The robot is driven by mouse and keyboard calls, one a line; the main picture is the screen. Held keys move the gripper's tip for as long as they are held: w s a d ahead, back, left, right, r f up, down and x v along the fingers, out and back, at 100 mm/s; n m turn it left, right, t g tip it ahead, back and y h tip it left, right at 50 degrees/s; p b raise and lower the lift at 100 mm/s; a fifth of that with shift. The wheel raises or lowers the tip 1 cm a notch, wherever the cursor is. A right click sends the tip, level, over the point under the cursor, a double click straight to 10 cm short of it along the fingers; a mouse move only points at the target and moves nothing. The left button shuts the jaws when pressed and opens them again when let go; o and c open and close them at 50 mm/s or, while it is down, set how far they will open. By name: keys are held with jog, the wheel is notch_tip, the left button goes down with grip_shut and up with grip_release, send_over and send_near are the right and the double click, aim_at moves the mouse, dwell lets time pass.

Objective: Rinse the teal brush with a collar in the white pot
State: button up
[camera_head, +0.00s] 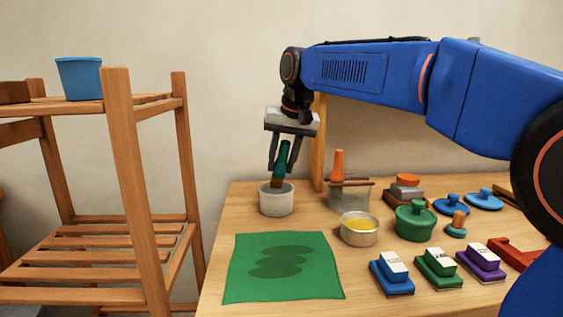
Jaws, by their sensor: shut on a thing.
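My gripper (282,154) is above the white pot and points down. It is shut on the teal brush (281,163), which hangs nearly upright, tilted a little. The brush has a brownish lower part (277,182) that reaches the mouth of the white pot (277,203). The brush tip is hidden, so I cannot tell how deep it sits or whether it touches the pot. The pot stands on the table at the back left. I cannot make out the collar clearly.
A green mat (285,285) with darker patches lies in front. A bowl of yellow (360,230) and a clear container (349,196) with an orange-handled tool stand right of the pot. A green lidded pot (415,222) and several coloured blocks fill the right. A wooden rack (125,190) stands left.

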jog(key=shift+f, duration=0.5)
dwell(1.2)
jog(key=shift+r, duration=0.1)
jog(key=shift+r, duration=3.45)
